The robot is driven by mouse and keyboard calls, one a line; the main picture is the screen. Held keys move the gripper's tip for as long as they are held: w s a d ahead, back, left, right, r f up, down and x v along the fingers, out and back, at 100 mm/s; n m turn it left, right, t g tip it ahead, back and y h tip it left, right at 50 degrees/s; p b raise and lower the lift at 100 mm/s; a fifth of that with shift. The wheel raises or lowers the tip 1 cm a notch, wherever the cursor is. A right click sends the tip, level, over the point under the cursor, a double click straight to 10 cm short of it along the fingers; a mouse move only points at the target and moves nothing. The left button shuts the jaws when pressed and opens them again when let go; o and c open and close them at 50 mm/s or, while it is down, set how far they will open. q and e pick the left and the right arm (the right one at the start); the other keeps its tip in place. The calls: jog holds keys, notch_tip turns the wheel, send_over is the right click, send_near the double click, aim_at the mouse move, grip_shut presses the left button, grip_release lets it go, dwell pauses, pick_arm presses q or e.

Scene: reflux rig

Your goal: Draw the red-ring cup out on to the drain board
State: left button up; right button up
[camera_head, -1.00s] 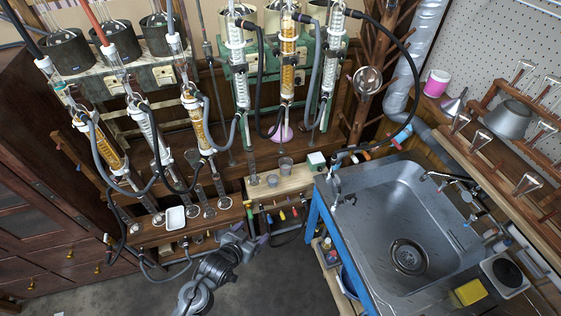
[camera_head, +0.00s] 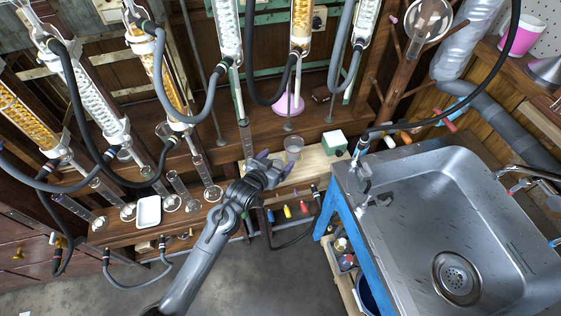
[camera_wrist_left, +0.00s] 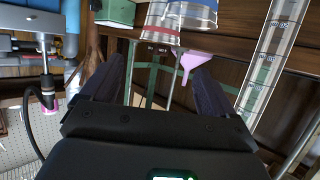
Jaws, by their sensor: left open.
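A clear cup (camera_head: 293,147) stands on a pale wooden board (camera_head: 314,166) left of the sink; its ring colour is too small to tell in the head view. My left gripper (camera_head: 276,163) is open and empty just in front of it, hiding part of the board and whatever is behind. In the left wrist view, a clear cup with red bands (camera_wrist_left: 160,37) lies beyond the open fingers (camera_wrist_left: 158,72), apart from them. A clear cup with a blue band (camera_wrist_left: 194,12) overlaps it. I cannot tell which surface is the drain board. My right gripper is not in view.
Tall glass cylinders (camera_head: 245,136) rise close on the left. Colored valve handles (camera_head: 287,211) line the bench front. The steel sink (camera_head: 424,190) is at right, a white tray (camera_head: 148,211) at left.

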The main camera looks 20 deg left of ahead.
pick_arm(q)
jog(key=shift+b+x, duration=0.3)
jog(key=shift+x, duration=0.65)
jog(key=b, duration=0.4)
send_near(298, 139)
jog(key=x, duration=0.4)
jog(key=shift+w+f, duration=0.1)
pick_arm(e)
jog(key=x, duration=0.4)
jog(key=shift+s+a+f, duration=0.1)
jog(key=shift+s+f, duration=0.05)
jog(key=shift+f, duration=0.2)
pick_arm(q)
jog(key=c, duration=0.9)
